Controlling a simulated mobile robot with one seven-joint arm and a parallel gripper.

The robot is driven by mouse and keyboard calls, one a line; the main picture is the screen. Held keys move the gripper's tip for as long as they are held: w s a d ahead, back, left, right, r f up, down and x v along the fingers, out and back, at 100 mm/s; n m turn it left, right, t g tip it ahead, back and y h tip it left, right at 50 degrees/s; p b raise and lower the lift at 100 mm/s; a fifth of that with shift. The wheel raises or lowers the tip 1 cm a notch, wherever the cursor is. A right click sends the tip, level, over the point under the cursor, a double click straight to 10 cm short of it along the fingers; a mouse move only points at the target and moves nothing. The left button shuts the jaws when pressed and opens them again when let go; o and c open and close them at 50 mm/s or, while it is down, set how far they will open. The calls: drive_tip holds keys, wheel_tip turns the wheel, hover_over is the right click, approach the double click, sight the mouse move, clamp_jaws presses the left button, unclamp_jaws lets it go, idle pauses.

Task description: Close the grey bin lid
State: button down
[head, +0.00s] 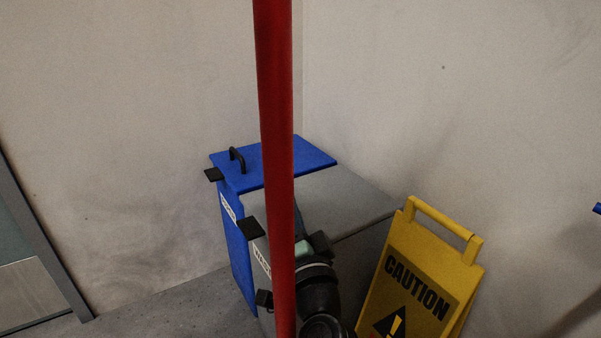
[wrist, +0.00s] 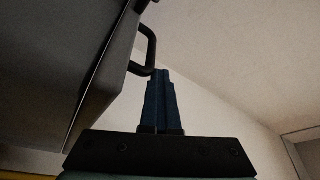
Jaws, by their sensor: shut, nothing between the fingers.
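The grey bin's lid (head: 345,197) shows in the head view as a flat grey panel beside the blue bin, lying nearly level. I cannot tell whether it is fully down. In the wrist view a dark grey panel (wrist: 60,70), likely this lid, fills the upper left, with a black handle (wrist: 149,50) at its right edge. My gripper (wrist: 161,72) is shut and empty, its blue fingertips close to the lower end of the handle. I cannot tell whether they touch. In the head view my gripper is partly hidden behind a red pole.
The red pole (head: 275,130) stands upright in front of the bins. A blue bin with a blue lid (head: 310,158) stands at the left, against the wall. A yellow caution sign (head: 418,275) stands close on the right. A door frame (head: 45,240) is at the far left.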

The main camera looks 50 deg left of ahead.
drive_tip(key=shift+s+a+f, duration=0.1)
drive_tip(key=shift+s+f, duration=0.05)
drive_tip(key=shift+f, duration=0.25)
drive_tip(key=shift+s+a+f, duration=0.1)
drive_tip(key=shift+f, duration=0.3)
wheel_tip(320, 180, up, 12)
drive_tip(key=p, duration=0.8)
drive_tip(key=shift+w+d+f, duration=0.2)
drive_tip(key=shift+w, duration=0.05)
